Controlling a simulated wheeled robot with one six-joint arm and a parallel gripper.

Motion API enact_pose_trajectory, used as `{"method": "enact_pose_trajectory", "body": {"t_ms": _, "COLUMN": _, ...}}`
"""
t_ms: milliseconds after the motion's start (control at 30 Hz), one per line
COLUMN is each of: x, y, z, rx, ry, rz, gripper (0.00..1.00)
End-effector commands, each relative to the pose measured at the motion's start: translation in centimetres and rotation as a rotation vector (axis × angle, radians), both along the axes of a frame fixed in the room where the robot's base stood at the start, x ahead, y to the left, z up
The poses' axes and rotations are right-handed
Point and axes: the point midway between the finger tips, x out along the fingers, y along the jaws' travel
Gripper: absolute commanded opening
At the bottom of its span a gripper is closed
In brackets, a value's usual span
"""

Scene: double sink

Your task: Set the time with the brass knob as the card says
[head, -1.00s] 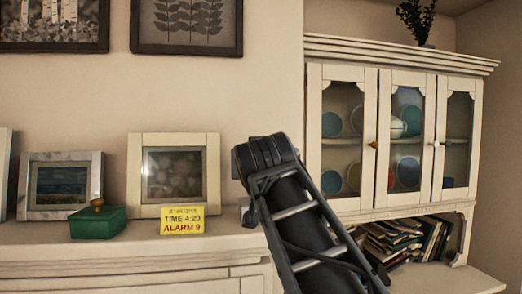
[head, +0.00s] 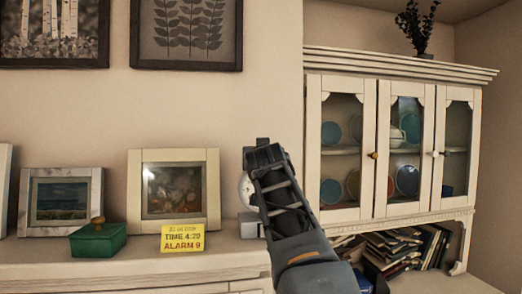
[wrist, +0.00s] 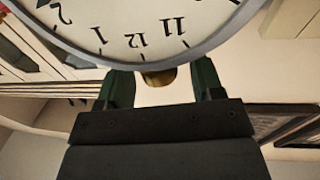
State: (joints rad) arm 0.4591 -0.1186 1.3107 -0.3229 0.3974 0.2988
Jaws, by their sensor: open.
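A brass knob (wrist: 160,77) shows just past the rim by the 12. My gripper (wrist: 162,80) is open, its two dark fingers on either side of the knob with gaps between. In the head view my gripper (head: 263,150) hides most of the clock (head: 246,190). The yellow card (head: 182,239) reads TIME 4:20, ALARM 9.
A green box (head: 98,242) with a brass-coloured knob, a cream picture frame (head: 140,190) and a marble-like frame (head: 27,205) stand left on the ledge (head: 140,264). A glass-door cabinet (head: 366,150) stands right, above books (head: 395,250).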

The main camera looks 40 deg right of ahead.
Motion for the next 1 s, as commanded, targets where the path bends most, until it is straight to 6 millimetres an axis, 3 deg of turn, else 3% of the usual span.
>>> {"method": "enact_pose_trajectory", "body": {"t_ms": 500, "x": 0.91, "y": -0.64, "z": -0.03, "rx": 0.000, "ry": 0.000, "rz": 0.000, "gripper": 0.60}}
{"method": "enact_pose_trajectory", "body": {"t_ms": 1000, "x": 0.90, "y": -0.61, "z": -0.03, "rx": 0.000, "ry": 0.000, "rz": 0.000, "gripper": 0.12}}
